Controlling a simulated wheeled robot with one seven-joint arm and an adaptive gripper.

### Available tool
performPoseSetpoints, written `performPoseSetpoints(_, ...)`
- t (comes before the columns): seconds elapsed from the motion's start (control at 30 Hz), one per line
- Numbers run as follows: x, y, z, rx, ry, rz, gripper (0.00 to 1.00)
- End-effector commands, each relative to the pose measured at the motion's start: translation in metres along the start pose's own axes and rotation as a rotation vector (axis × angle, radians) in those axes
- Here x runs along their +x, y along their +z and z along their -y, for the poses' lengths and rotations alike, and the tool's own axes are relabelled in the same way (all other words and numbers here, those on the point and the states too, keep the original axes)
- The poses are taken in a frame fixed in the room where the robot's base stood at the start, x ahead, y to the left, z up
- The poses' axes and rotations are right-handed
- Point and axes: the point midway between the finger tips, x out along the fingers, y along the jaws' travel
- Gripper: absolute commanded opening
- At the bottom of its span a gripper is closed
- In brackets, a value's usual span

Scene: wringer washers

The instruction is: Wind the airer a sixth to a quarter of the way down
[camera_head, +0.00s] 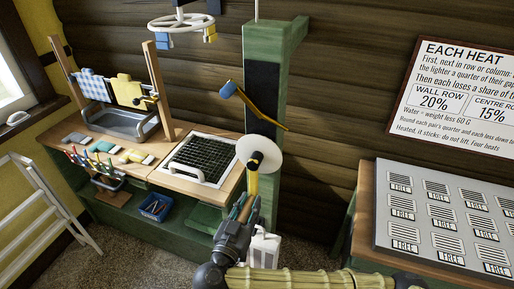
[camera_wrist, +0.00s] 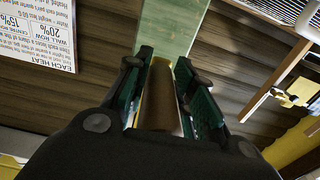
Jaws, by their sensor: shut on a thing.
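The airer (camera_head: 182,22) is a white spoked ring at the top of the head view, with blue and yellow pieces hanging from its rim. Its upper part is cut off by the frame. On the green post (camera_head: 291,70) is a white winding disc (camera_head: 268,148) with a dark hub and a yellow crank arm (camera_head: 253,184) pointing down. My gripper (camera_head: 242,207) is at the lower end of that arm. In the wrist view my gripper (camera_wrist: 160,80) is shut on a tan-brown handle (camera_wrist: 162,100), which lies between both fingers. The handle's far end is hidden.
A thin orange lever (camera_head: 262,115) with a blue end sits on the post above the disc. Left is a wooden bench with a sink (camera_head: 125,122) and a dark grid (camera_head: 205,155). Right is a grey panel (camera_head: 445,215) of FREE slots. A white ladder (camera_head: 40,215) stands far left.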

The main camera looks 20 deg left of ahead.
Motion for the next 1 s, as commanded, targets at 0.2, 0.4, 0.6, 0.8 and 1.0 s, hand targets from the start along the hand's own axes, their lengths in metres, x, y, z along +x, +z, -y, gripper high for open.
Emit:
performPoseSetpoints(0.2,0.001,-0.007,-0.009,-0.002,0.002,-0.002,0.04)
performPoseSetpoints(0.4,0.001,-0.014,-0.03,0.0,0.004,-0.002,0.03)
performPoseSetpoints(0.6,0.001,-0.021,-0.048,0.002,0.003,-0.005,0.04)
performPoseSetpoints(0.8,0.002,-0.027,-0.066,0.003,0.004,-0.007,0.03)
performPoseSetpoints(1.0,0.001,-0.026,-0.073,0.005,0.003,-0.005,0.03)
